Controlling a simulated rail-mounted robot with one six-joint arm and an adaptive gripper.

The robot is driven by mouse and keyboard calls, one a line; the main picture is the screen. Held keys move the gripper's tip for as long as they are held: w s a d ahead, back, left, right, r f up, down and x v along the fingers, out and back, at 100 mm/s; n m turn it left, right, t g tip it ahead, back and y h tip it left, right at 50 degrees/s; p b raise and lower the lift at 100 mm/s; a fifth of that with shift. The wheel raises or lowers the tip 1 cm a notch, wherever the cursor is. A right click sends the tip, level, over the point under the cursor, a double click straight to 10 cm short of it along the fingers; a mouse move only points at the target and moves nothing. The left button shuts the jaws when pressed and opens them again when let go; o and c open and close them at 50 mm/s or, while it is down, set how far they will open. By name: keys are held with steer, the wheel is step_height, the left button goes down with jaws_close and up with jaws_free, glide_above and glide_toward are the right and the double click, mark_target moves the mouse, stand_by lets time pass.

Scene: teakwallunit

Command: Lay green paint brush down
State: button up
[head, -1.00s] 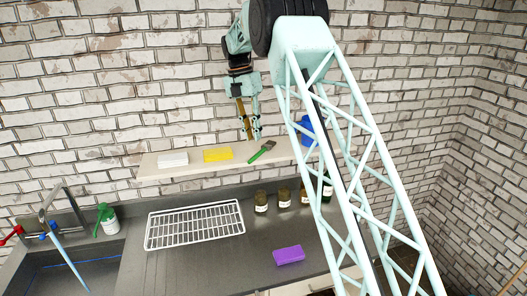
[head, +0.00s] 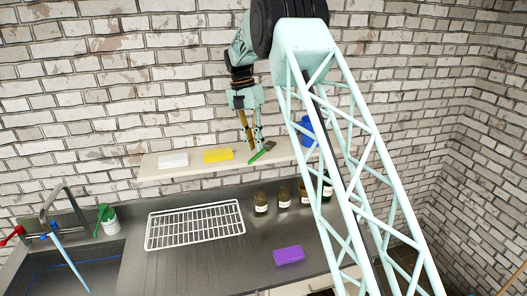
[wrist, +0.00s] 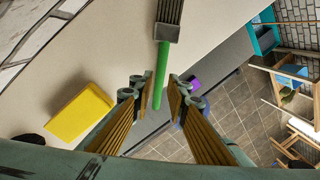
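The green paint brush (head: 262,152) lies on the wall shelf (head: 190,172), its bristles toward the wall side and its green handle slanting toward the front edge. In the wrist view the brush's green handle (wrist: 161,75) points toward the space between my fingertips. My gripper (head: 254,142) is over the shelf, fingers pointing down, right at the brush. In the wrist view my gripper (wrist: 160,95) is open, with a gap between the fingers and the handle end between or just beyond the tips. I cannot tell whether they touch it.
A yellow block (head: 218,155) and a white block (head: 173,160) sit left on the shelf. A blue container (head: 306,130) stands right, behind my arm.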

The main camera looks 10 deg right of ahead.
mark_target(257, 154)
steer(key=shift+s+d+f, duration=0.1)
steer(key=shift+d+f, duration=0.05)
steer(key=shift+f, duration=0.65)
steer(key=shift+s+d+f, duration=0.1)
steer(key=shift+f, duration=0.65)
jaws_close()
steer(key=shift+r, duration=0.1)
steer(key=shift+r, duration=1.7)
steer(key=s+a+r+b, duration=0.1)
steer(key=s+a+b, duration=0.1)
steer(key=s, duration=1.4)
steer(key=shift+r+b, duration=0.2)
steer(key=shift+b, duration=0.55)
